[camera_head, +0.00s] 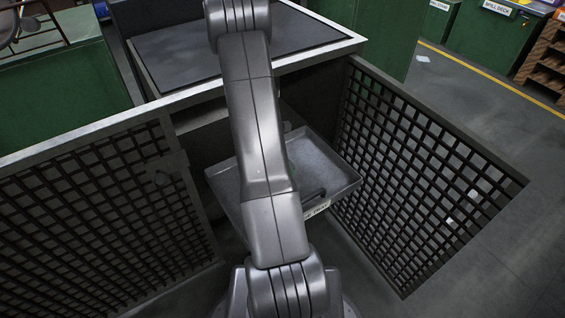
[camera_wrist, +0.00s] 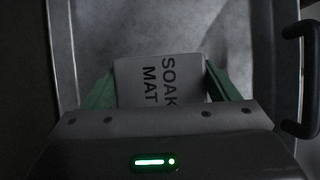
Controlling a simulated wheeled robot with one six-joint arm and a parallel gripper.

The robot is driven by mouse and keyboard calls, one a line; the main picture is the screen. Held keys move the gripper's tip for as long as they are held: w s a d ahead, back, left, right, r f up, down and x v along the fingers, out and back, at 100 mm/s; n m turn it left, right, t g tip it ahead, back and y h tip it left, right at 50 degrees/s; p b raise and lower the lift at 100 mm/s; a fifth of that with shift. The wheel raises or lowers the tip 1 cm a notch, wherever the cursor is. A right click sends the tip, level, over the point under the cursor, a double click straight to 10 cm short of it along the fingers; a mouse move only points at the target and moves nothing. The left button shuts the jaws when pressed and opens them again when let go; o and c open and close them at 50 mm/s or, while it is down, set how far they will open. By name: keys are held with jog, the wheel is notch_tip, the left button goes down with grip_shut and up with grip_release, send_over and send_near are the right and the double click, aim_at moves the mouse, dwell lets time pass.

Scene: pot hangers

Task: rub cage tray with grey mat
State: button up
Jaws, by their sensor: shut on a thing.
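The cage tray (camera_head: 335,168) is a shallow grey metal tray with a raised rim, pulled out between two open mesh doors. A dark handle and a small white label show at its front. Its bare grey floor (camera_wrist: 110,30) fills much of the wrist view. The grey mat (camera_wrist: 132,88), pale and printed "SOAK MAT", is between the green fingers of my gripper (camera_wrist: 160,72), which is shut on it. The mat is over the tray floor; I cannot tell whether it touches. My arm hides most of the gripper and mat in the head view.
A mesh door stands open at the right (camera_head: 425,170) and another at the left (camera_head: 95,220), close beside the tray. A cabinet top with a dark surface (camera_head: 235,50) lies above and behind it. Open floor (camera_head: 500,250) lies beyond the right door.

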jog(key=shift+r+p, duration=1.2)
jog(key=shift+r, duration=0.6)
